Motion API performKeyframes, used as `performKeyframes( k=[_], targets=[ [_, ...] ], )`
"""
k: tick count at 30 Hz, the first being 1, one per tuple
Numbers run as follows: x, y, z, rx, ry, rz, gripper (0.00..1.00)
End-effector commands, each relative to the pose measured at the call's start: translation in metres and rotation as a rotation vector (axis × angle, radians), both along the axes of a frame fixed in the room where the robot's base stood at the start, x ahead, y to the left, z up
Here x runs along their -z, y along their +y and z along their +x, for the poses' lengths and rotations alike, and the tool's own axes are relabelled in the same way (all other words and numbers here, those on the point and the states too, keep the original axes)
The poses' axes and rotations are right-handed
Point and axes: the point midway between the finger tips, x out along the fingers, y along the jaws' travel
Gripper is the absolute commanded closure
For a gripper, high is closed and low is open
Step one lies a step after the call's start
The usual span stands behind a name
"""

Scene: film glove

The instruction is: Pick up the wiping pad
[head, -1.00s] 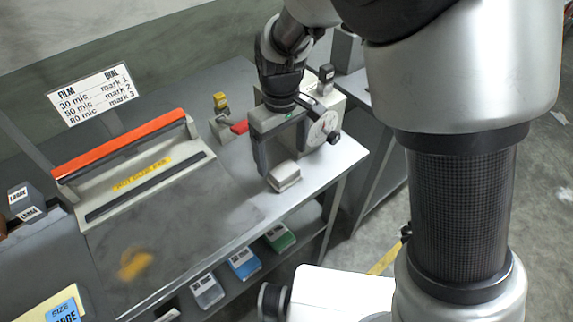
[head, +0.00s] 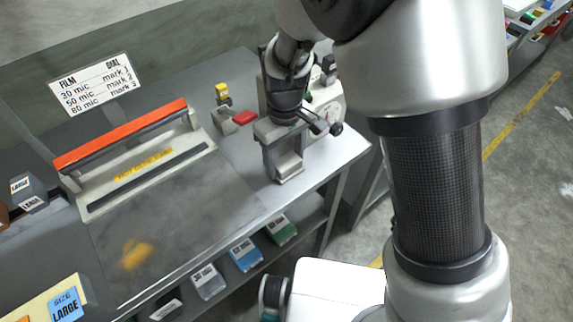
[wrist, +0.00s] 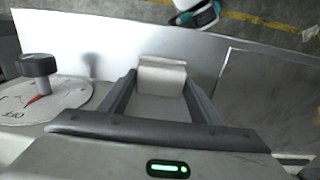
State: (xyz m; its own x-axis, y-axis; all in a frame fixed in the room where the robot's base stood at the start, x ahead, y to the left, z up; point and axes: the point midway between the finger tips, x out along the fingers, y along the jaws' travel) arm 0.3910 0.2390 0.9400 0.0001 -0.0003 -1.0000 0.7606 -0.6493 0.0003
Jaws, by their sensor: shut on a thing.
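The wiping pad (head: 289,167) is a small pale grey block near the right front corner of the metal bench (head: 235,190). My gripper (head: 284,172) points down, with its fingers shut on the sides of the pad. In the wrist view the pad (wrist: 162,77) sits between the two dark fingertips of my gripper (wrist: 161,88). I cannot tell whether the pad's underside touches the bench. Part of the pad is hidden by the fingers.
A dial unit (head: 328,120) stands right behind my gripper. A sealer with an orange bar (head: 122,135) is to the left. A yellow-orange smear (head: 136,254) marks the bench. Coloured boxes (head: 245,254) sit on the lower shelf. A red-tipped part (head: 244,118) lies behind.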

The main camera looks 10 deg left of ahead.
Motion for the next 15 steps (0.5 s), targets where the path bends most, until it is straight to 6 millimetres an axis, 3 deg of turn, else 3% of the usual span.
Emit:
performKeyframes(
  k=[8, 15],
  targets=[
    [-0.009, 0.001, 0.001, -0.001, -0.002, 0.002, 0.64],
    [-0.056, 0.001, 0.001, 0.001, -0.005, 0.004, 0.64]
  ],
)
